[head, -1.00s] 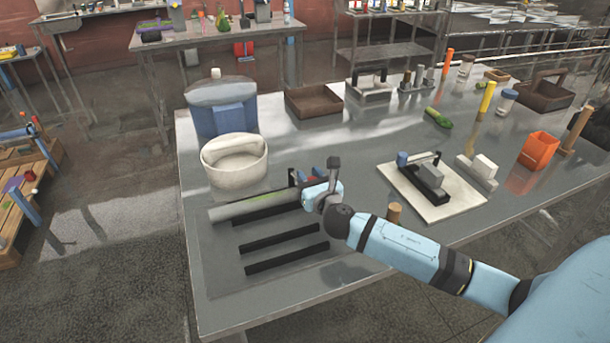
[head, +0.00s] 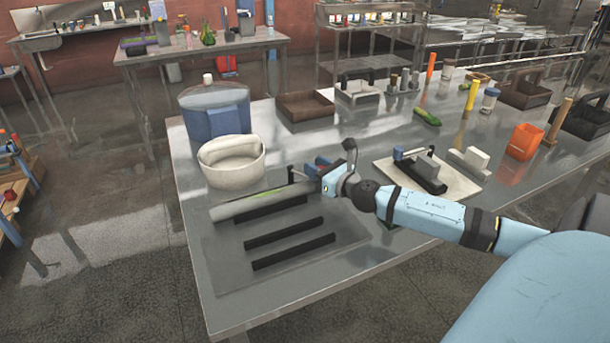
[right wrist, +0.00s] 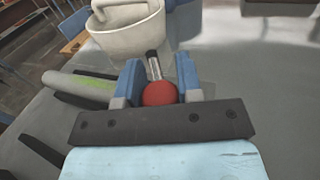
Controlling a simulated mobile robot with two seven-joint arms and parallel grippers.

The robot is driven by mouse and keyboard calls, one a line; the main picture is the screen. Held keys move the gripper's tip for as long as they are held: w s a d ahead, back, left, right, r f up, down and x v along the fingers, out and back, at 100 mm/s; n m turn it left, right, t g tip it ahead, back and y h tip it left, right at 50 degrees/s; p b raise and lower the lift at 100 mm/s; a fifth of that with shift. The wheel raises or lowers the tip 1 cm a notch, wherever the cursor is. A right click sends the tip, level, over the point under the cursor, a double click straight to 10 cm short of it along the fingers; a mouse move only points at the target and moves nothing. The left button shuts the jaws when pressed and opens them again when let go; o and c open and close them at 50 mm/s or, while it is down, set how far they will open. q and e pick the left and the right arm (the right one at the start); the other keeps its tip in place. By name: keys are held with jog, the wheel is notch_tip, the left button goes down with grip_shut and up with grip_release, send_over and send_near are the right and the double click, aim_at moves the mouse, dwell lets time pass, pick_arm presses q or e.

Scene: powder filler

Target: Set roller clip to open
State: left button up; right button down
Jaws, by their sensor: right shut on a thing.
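A red ball knob (right wrist: 160,94) on a short metal rod (right wrist: 153,66) sits between the blue fingers of my right gripper (right wrist: 158,85) in the right wrist view. The gripper is shut on this knob. The roller also shows left of the fingers in the right wrist view (right wrist: 88,84). I cannot make out the clip's base or whether it is open. My left gripper is not in view.
Black bars (head: 284,233) lie in front of the roller. A white tub (head: 232,171) and a blue container (head: 213,121) stand behind it. A white board with a black fixture (head: 445,191) lies right of the gripper.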

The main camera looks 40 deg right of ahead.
jog(key=shift+d, duration=0.1)
dwell(0.4)
jog(key=c, duration=0.8)
grip_release()
jog(key=s, duration=0.9)
jog(key=s+b, duration=0.1)
jog(key=s, duration=0.3)
jog(key=shift+s+d, duration=0.35)
jog(key=shift+s, duration=0.05)
